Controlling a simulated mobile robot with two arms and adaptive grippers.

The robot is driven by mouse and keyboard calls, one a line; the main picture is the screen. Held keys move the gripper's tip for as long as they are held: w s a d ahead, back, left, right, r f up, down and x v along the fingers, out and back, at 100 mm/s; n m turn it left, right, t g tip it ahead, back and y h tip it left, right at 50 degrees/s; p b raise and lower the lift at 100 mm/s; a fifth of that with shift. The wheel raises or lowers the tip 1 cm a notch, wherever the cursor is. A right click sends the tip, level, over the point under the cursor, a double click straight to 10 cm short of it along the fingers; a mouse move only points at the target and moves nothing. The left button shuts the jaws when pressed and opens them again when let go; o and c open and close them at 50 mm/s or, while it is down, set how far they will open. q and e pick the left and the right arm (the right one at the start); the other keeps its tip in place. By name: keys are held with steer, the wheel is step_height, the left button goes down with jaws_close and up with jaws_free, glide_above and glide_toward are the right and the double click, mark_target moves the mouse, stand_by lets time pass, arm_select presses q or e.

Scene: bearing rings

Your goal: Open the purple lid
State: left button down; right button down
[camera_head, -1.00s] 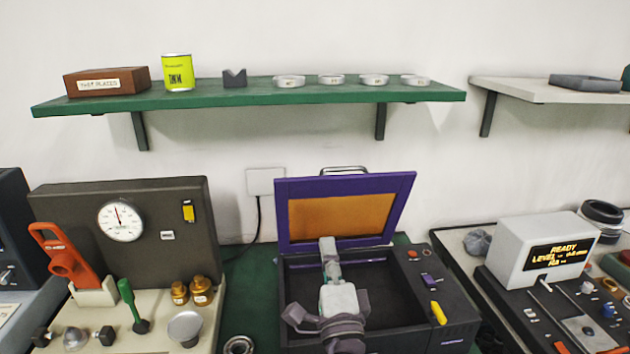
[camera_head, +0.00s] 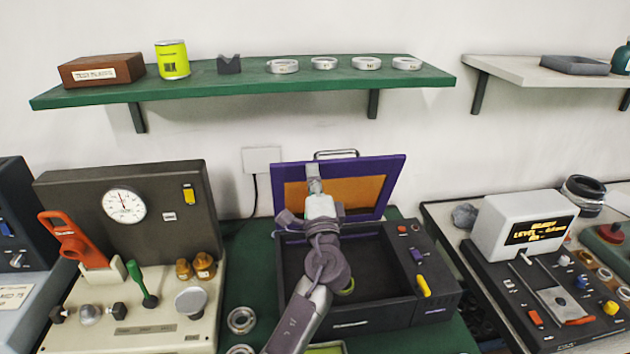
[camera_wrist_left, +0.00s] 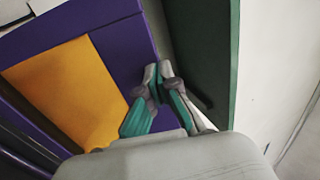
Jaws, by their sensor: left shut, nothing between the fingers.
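The purple lid (camera_head: 391,184) stands raised at the back of a dark box (camera_head: 360,323), its orange inner panel (camera_head: 357,194) facing me. A handle (camera_head: 336,154) shows above the lid's top edge. My left gripper (camera_head: 315,180) is in front of the lid's left part, near the top edge. In the left wrist view its fingers (camera_wrist_left: 158,72) are together and empty, beside the lid's purple frame (camera_wrist_left: 124,50). I cannot tell whether they touch it. My left arm hides part of the box's open inside. My right gripper is not in view.
The box's right panel carries buttons and a yellow lever (camera_head: 423,286). A gauge unit (camera_head: 126,206) stands left, and a white display unit (camera_head: 524,226) right. A green shelf (camera_head: 200,90) is above. Metal rings (camera_head: 241,320) lie on the green mat.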

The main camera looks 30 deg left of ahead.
mark_target(310, 162)
arm_select(q)
steer(key=shift+w, duration=0.1)
steer(key=shift+g+h, duration=0.4)
steer(key=shift+g, duration=0.1)
steer(key=w+a+r+p, duration=0.1)
steer(key=p, duration=0.1)
steer(key=w+a+r+p, duration=0.1)
steer(key=w+p, duration=0.1)
steer(key=p, duration=0.1)
steer(key=shift+a+r, duration=0.1)
steer(key=shift+r, duration=0.1)
steer(key=f+b+x, duration=0.1)
steer(key=b+x, duration=0.2)
steer(key=x, duration=0.4)
steer(key=shift+w, duration=0.3)
steer(key=shift+a, duration=0.15)
steer(key=shift+f, duration=0.15)
